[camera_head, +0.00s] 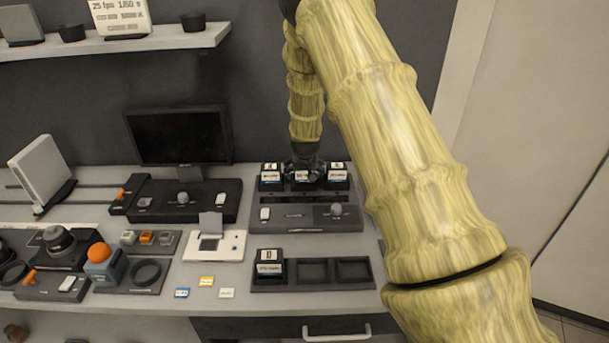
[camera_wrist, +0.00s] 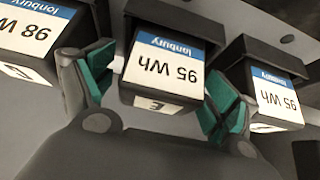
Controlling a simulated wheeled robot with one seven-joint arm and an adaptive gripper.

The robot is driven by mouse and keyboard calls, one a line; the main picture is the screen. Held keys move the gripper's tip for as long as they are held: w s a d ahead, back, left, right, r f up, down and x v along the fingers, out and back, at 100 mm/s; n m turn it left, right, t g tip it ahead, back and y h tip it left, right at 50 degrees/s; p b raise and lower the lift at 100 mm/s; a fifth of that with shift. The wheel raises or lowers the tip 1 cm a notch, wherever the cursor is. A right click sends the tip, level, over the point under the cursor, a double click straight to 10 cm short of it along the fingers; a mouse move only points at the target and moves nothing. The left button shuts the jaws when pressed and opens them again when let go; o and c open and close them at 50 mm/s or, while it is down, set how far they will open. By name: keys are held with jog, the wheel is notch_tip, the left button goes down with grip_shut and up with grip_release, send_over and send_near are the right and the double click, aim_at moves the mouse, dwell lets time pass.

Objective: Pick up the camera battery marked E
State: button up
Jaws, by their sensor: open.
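The camera battery marked E (camera_wrist: 162,65) is the middle of three dark batteries in the wrist view, with a white and blue label reading 95 Wh upside down. My gripper (camera_wrist: 160,95) is open, with one green fingertip pad to each side of this battery and a gap still visible. In the head view my gripper (camera_head: 304,167) is over the middle battery (camera_head: 303,178) of the back row and partly hides it. A 98 Wh battery (camera_wrist: 35,28) is at left and another 95 Wh battery (camera_wrist: 276,92) at right, close to the fingers.
In the head view, neighbouring batteries stand left (camera_head: 270,177) and right (camera_head: 338,176) behind a grey control panel (camera_head: 305,216). A front tray (camera_head: 312,285) holds a battery marked D (camera_head: 269,262) and two empty slots. A monitor (camera_head: 180,136) stands left; a shelf (camera_head: 120,41) hangs above.

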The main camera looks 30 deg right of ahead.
jog(key=c, duration=1.4)
jog(key=shift+c, duration=1.4)
jog(key=shift+r, duration=0.2)
